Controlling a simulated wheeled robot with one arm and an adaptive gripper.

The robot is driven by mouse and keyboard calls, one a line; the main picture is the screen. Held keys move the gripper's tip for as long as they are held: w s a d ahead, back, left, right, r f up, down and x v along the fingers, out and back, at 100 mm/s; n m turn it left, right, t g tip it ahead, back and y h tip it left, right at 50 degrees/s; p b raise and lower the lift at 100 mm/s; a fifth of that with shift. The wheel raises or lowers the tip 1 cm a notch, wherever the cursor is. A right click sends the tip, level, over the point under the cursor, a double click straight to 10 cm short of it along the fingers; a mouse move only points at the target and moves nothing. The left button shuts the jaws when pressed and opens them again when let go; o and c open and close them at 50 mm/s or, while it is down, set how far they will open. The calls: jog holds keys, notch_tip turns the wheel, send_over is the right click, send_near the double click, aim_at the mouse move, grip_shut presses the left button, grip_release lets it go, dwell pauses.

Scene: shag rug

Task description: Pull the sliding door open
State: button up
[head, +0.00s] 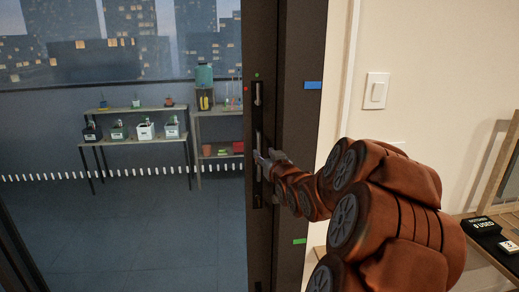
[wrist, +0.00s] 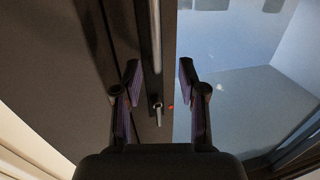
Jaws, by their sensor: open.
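The sliding door is a large glass panel with a dark upright edge frame (head: 262,40). A slim upright metal handle (head: 258,94) is on that frame; its middle is partly hidden by my gripper. My gripper (head: 262,160) is at the handle's height, close to the frame. In the wrist view my gripper (wrist: 159,75) is open, one finger on each side of the line of the handle bar (wrist: 155,35). No contact shows, and I cannot tell whether the bar lies between the fingertips or beyond them.
A dark jamb (head: 301,130) with blue tape (head: 313,85) and green tape (head: 300,241) stands right of the door frame. A light switch (head: 375,91) is on the pale wall. Through the glass are shelves with potted plants (head: 145,131). A table (head: 500,255) is at the right.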

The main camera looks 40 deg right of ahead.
aim_at(260, 145)
jog(key=shift+d+r+p+x, duration=0.15)
jog(key=shift+p+x, duration=0.3)
jog(key=shift+x, duration=1.5)
jog(key=shift+d+r+p+x, duration=0.15)
jog(key=shift+p+x, duration=0.25)
jog(key=shift+x, duration=1.6)
jog(key=shift+s, duration=0.15)
jog(key=shift+c, duration=0.3)
grip_shut()
